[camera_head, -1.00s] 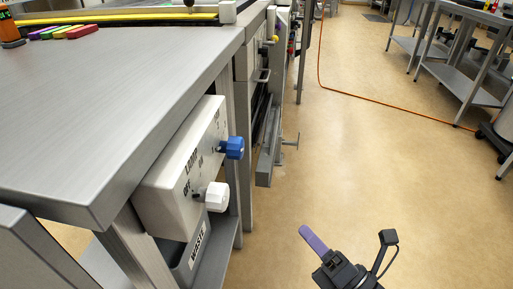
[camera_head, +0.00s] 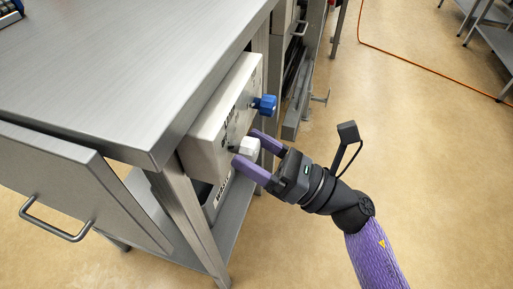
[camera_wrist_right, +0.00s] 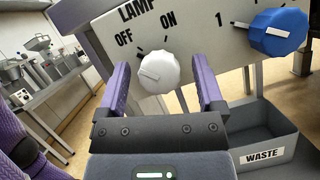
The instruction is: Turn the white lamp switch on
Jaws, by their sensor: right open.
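The white lamp switch (camera_head: 248,146) is a knob on the front of a pale control box (camera_head: 212,130) under the table edge. In the right wrist view the white knob (camera_wrist_right: 159,72) sits below the labels LAMP, OFF and ON; its exact pointer direction is hard to make out. My right gripper (camera_head: 254,153) is open, with its purple fingers on either side of the knob. In the wrist view the fingers (camera_wrist_right: 164,78) flank the knob, with a gap visible on the right; contact cannot be told. My left gripper is not in view.
A blue knob (camera_head: 264,105) is on the same box, farther along; it also shows in the wrist view (camera_wrist_right: 278,32). A grey WASTE bin (camera_wrist_right: 262,134) stands below. The steel tabletop (camera_head: 120,65) overhangs the box. Open floor (camera_head: 430,170) lies to the right.

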